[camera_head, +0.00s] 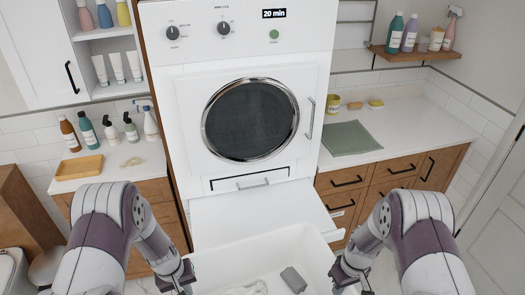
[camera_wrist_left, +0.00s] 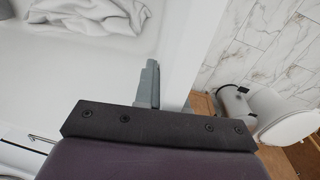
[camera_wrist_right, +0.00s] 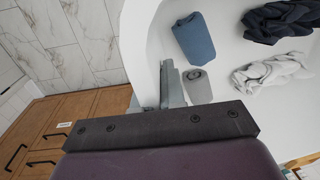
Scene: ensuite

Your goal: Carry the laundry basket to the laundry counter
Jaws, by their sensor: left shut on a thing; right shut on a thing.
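The white laundry basket (camera_head: 230,272) is at the bottom middle of the head view, cut off by the lower edge. It holds a grey rolled cloth (camera_head: 294,279) and whitish cloth; the right wrist view also shows a blue roll (camera_wrist_right: 194,38) and dark cloth (camera_wrist_right: 283,20) inside. My left gripper (camera_head: 186,277) is shut on the basket's left wall, which shows in the left wrist view (camera_wrist_left: 178,45). My right gripper (camera_head: 340,273) is shut on its right wall. A white counter (camera_head: 405,125) with a green mat (camera_head: 350,138) is at the right.
A white machine (camera_head: 190,110) with a round door stands straight ahead, a white ledge (camera_head: 250,212) sticking out below it. A left counter (camera_head: 120,165) carries bottles and a yellow tray (camera_head: 79,168). The right counter's front part is clear around the mat. A toilet (camera_wrist_left: 290,115) is at left.

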